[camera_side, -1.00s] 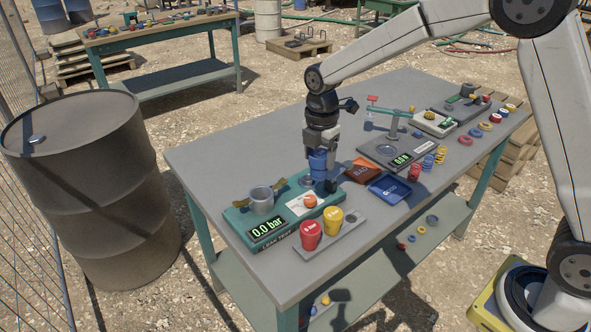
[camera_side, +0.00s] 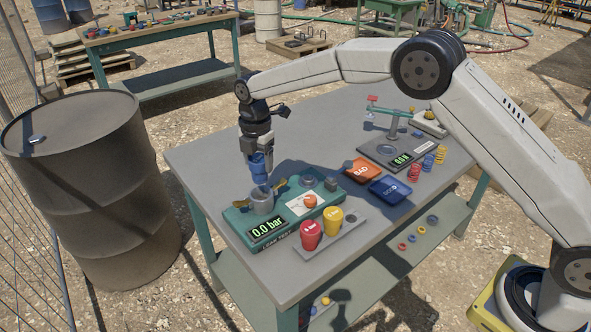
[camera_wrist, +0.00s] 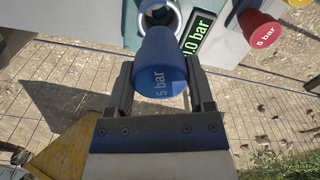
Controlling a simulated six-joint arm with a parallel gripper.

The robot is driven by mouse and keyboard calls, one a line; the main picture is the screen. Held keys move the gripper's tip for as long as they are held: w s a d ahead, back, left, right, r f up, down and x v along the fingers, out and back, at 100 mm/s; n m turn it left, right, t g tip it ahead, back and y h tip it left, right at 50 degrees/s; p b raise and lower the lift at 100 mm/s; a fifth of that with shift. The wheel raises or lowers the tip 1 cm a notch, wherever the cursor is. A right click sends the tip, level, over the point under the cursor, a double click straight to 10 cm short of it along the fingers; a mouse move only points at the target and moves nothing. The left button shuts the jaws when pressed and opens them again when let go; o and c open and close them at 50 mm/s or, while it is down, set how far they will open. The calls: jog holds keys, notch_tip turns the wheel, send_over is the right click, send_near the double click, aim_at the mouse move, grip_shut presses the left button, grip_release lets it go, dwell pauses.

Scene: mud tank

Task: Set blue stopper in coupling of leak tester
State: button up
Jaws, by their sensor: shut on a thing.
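The blue stopper (camera_wrist: 160,65), marked 5 bar, is held between the two fingers of my gripper (camera_wrist: 160,88) in the wrist view. In the side view my gripper (camera_side: 260,178) is above the leak tester (camera_side: 285,227), at its left end. The stopper there is small and partly hidden by the fingers. The grey coupling (camera_side: 262,202) stands on the tester right below the stopper; its ring (camera_wrist: 160,14) shows just beyond the stopper in the wrist view. I cannot tell whether the stopper's lower end touches the coupling. The tester's display reads 0.0 bar.
A red stopper (camera_side: 311,234) and a yellow stopper (camera_side: 333,220) stand in a grey rack in front of the tester. An orange BAD tray (camera_side: 361,170) and a blue tray (camera_side: 389,189) lie to the right. A scale (camera_side: 397,153) stands behind them. The table's back left is clear.

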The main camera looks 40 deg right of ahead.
aim_at(260, 184)
jog(key=shift+f, duration=0.1)
jog(key=shift+f, duration=2.55)
jog(key=shift+f, duration=1.1)
dwell(0.4)
jog(key=o, duration=1.3)
jog(key=shift+c, duration=0.2)
jog(key=shift+r, duration=0.1)
jog(key=shift+r, duration=3.65)
